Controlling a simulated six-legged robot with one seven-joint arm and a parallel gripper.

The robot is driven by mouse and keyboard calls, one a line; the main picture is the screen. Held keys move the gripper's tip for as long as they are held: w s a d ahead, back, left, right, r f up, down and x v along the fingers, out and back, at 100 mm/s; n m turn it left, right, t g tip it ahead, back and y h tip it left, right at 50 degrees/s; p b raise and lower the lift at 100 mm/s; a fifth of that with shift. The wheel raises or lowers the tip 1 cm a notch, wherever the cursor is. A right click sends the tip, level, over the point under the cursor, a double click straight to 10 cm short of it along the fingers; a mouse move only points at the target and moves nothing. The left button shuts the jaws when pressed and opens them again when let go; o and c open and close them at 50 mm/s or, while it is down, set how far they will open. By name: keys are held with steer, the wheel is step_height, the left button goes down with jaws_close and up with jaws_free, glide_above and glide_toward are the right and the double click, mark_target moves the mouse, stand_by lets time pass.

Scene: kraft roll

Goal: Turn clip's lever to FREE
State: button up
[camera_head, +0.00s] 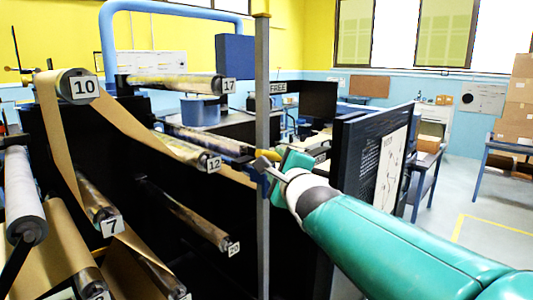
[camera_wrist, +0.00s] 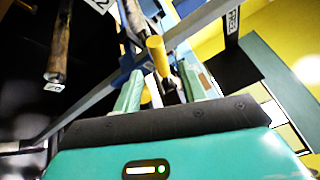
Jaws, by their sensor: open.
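The clip is a blue fitting on the grey post; its blue body (camera_wrist: 124,68) shows beyond my left finger in the wrist view. A lever with a yellow grip (camera_wrist: 157,52) stands out from it. A white FREE label (camera_head: 277,88) is right of the post in the head view, and it also shows at the top right of the wrist view (camera_wrist: 232,20). My gripper (camera_wrist: 165,88) is open, its pale green fingers on either side of the lever's line. Contact cannot be told. In the head view my gripper (camera_head: 270,165) is close beside the post and partly hides the clip.
The grey post (camera_head: 262,100) stands upright by the rack. Numbered rollers, including 10 (camera_head: 85,87), 12 (camera_head: 190,150) and 7 (camera_head: 105,215), fill the left. A dark panel (camera_head: 365,165) stands close behind my arm. Open floor lies at the right.

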mark_target(266, 153)
steer(key=x, duration=0.9)
steer(key=shift+c, duration=0.3)
jaws_close()
